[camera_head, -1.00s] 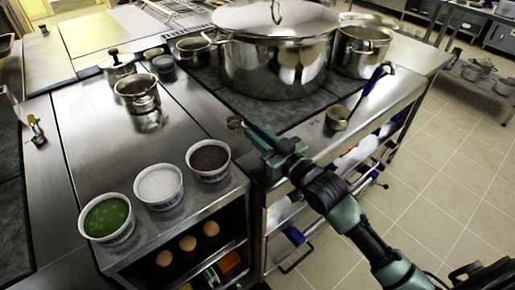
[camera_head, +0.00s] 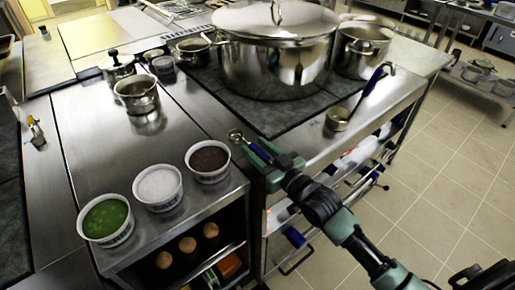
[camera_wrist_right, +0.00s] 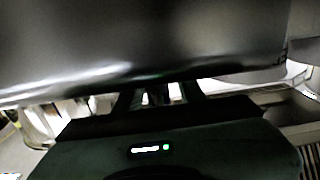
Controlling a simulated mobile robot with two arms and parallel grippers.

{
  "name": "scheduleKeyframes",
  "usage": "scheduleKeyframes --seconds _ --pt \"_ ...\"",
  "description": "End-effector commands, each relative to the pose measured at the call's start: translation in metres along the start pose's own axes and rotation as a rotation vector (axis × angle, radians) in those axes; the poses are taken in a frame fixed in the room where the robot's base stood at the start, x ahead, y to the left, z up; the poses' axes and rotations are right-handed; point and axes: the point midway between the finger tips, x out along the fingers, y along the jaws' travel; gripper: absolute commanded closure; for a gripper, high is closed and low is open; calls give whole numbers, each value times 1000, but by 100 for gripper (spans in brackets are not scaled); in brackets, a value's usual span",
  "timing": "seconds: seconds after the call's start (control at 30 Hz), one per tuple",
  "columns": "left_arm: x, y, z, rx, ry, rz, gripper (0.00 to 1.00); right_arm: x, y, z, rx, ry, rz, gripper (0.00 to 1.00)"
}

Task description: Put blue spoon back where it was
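The blue spoon (camera_head: 236,135) lies at the counter's front edge, right of the three bowls. Its metal bowl points to the back left, and its blue handle runs between the fingers of my right gripper (camera_head: 262,152). These fingers stand apart on either side of the handle. In the right wrist view the fingers (camera_wrist_right: 160,95) also show a gap, below a large dark metal surface; the spoon cannot be made out there. A ladle with a blue handle (camera_head: 372,82) lies farther right on the counter. My left gripper is not in view.
Bowls with green (camera_head: 106,219), white (camera_head: 158,186) and brown (camera_head: 208,160) contents stand at the front left. A large lidded stockpot (camera_head: 275,65) stands on the dark hob (camera_head: 262,122) behind the spoon. Smaller pots stand around it. The front-left counter (camera_head: 90,130) has free room.

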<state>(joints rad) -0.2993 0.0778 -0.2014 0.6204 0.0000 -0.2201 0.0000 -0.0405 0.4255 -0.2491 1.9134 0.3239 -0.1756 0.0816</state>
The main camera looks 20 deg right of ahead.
Motion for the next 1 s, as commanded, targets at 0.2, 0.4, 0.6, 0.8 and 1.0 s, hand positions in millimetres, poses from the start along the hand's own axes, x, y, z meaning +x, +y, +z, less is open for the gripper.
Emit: scheduleKeyframes --seconds 0.2,0.4,0.6,0.8,1.0 --pt "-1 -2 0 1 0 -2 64 0 0 -1 0 0 0 61" --pt "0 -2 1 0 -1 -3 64 -18 0 -1 -1 -3 1 61" --pt "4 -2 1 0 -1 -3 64 -60 0 -1 0 -4 -1 61" --pt "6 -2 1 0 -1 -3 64 -97 0 -1 0 -4 0 61" --pt "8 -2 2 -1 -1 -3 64 -116 0 -2 1 -1 1 61"
